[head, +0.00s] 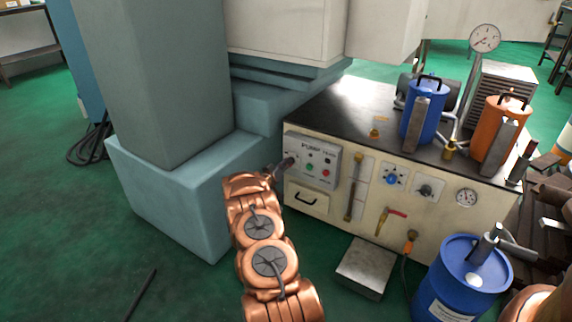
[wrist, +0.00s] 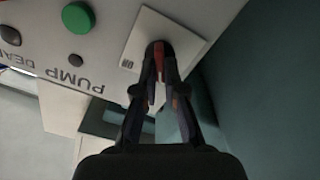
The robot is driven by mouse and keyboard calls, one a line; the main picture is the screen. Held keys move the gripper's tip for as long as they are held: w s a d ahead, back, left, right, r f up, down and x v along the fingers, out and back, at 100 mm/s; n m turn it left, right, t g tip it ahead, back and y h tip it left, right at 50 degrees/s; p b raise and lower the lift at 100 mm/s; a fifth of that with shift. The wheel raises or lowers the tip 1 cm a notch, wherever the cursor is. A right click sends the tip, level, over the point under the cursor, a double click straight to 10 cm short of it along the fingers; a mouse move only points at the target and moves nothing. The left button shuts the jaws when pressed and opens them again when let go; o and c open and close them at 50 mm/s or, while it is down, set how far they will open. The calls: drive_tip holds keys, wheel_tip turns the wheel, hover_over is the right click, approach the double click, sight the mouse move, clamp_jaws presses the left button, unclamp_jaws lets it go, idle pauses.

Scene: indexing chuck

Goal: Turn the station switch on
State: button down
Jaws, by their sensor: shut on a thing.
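The control panel (head: 318,153), a grey box lettered PUMP, sits on the front left of the cream pump station. It also shows upside down in the wrist view (wrist: 45,45). On a pale square plate (wrist: 188,38) at its end is the station switch, whose red lever (wrist: 159,60) shows between my fingertips. My gripper (wrist: 160,76) is shut on this switch lever. In the head view my gripper (head: 287,163) reaches the panel's left end and hides the switch. The fingers cover the lever's base, so its exact position cannot be told.
A green button (wrist: 78,18) is beside the switch plate. A teal machine column (head: 165,80) and base stand close to the left of my arm. A metal step (head: 365,267) and a blue drum (head: 462,280) are at the right.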

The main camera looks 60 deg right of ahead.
drive_tip(key=shift+d, duration=0.1)
drive_tip(key=shift+m+p, duration=0.3)
drive_tip(key=shift+p, duration=0.1)
drive_tip(key=shift+s+m+p, duration=0.2)
drive_tip(key=shift+m+p, duration=0.15)
drive_tip(key=shift+m, duration=2.45)
drive_tip(key=shift+s+m+p, duration=0.15)
drive_tip(key=shift+m+p, duration=0.2)
drive_tip(key=shift+m, duration=2.45)
drive_tip(key=c, duration=1.3)
unclamp_jaws()
drive_tip(key=shift+o, duration=0.2)
